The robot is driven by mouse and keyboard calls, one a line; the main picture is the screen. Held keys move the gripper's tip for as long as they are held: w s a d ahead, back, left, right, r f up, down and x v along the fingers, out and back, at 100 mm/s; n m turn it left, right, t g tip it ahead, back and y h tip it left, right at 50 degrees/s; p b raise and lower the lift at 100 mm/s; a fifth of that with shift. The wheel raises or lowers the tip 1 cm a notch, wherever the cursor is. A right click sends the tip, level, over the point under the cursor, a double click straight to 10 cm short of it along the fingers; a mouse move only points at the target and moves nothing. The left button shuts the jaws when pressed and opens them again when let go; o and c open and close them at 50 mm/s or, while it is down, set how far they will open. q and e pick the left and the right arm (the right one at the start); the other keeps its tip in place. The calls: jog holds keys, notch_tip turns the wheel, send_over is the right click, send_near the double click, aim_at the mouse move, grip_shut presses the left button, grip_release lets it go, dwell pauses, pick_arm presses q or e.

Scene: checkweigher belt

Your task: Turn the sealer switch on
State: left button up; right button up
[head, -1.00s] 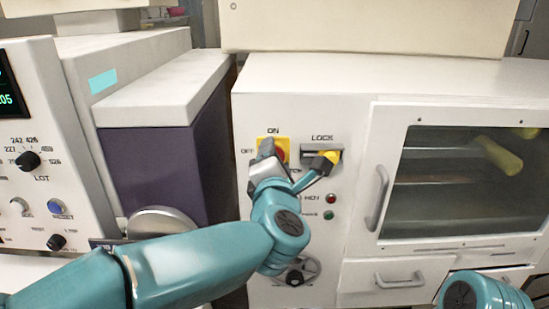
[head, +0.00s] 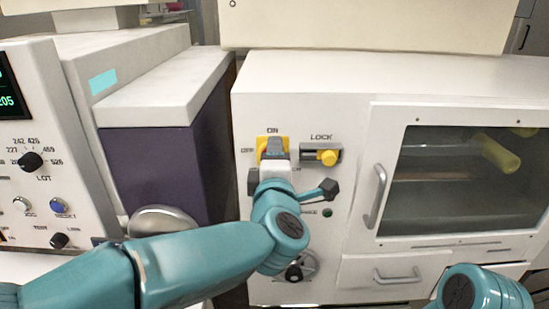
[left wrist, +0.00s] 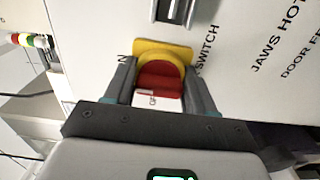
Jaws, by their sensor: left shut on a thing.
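The sealer switch (head: 262,152) is a knob on a yellow plate on the white machine's front panel, with ON printed above it and OFF to its left. My left gripper (head: 273,149) covers most of it in the head view. In the left wrist view the red knob (left wrist: 162,78) sits between the two grey fingers of my left gripper (left wrist: 160,84), which is shut on it. The knob's exact pointing is hard to tell behind the fingers. Only a teal part of my right arm shows at the lower right of the head view; its gripper is out of view.
A yellow LOCK knob (head: 328,157) sits just right of the switch. A green button (head: 327,212) and a dark handwheel (head: 294,271) lie below. A glass door with a handle (head: 379,196) is to the right. A purple-sided cabinet (head: 150,165) stands close on the left.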

pick_arm(q)
jog(key=o, duration=1)
jog(key=shift+c, duration=0.2)
jog(key=s+b, duration=0.3)
jog(key=s, duration=1.3)
jog(key=shift+s, duration=0.2)
jog(key=shift+s, duration=0.1)
